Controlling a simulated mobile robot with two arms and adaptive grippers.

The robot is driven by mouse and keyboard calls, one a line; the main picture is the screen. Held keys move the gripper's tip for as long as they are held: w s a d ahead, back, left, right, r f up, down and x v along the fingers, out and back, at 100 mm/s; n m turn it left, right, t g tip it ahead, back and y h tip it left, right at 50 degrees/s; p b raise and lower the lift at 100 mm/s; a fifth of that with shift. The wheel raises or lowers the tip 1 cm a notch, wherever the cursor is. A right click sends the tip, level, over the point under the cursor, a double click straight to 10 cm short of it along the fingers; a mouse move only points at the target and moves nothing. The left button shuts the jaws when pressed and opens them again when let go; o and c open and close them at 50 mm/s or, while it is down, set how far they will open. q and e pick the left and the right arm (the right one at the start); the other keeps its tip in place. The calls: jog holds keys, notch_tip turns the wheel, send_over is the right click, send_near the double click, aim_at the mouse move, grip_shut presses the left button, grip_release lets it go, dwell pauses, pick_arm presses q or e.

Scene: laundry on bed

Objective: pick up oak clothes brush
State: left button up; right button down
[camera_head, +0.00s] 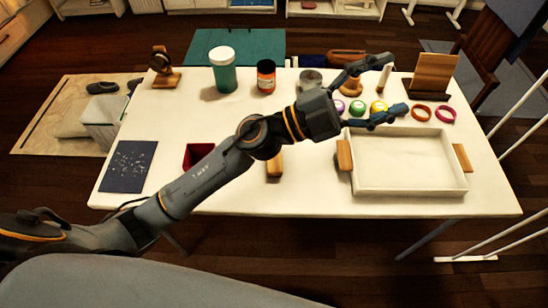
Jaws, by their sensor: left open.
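A light wooden block-like piece (274,166), possibly the oak clothes brush, lies on the white table (225,130). My left forearm hides its upper part. A second wooden piece (352,88) shows between the fingers of my left gripper, partly covered; I cannot tell which of the two is the brush. My left gripper (391,88) is open over the back right of the table, its fingers spread above and below several small coloured round items (358,107). I cannot tell its height above them. My right gripper is not in view.
A white tray (408,190) with wooden handles stands at the right. A teal jar (223,75), an orange jar (266,77) and a watch stand (163,75) are at the back. A red box (197,155) and dark sheet (128,166) are left. Two rings (445,114) lie right.

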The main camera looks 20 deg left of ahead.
pick_arm(q)
jog(key=s+d+f+m+g, duration=0.2)
jog(key=d+f+m+g, duration=0.1)
jog(key=m+g, duration=0.25)
jog(key=m+g+y, duration=0.1)
jog(key=g+y, duration=0.3)
jog(key=y, duration=1.7)
send_over(274, 159)
jog(key=w+a, duration=0.1)
notch_tip(274, 159, down, 17)
notch_tip(274, 159, down, 7)
jog(key=shift+f+p, duration=0.1)
jog(key=shift+p, duration=0.3)
jog(key=f, duration=0.3)
jog(key=f+p, duration=0.1)
jog(key=f, duration=0.1)
jog(key=shift+d+f, duration=0.2)
jog(key=shift+d, duration=0.1)
jog(key=shift+f, duration=0.4)
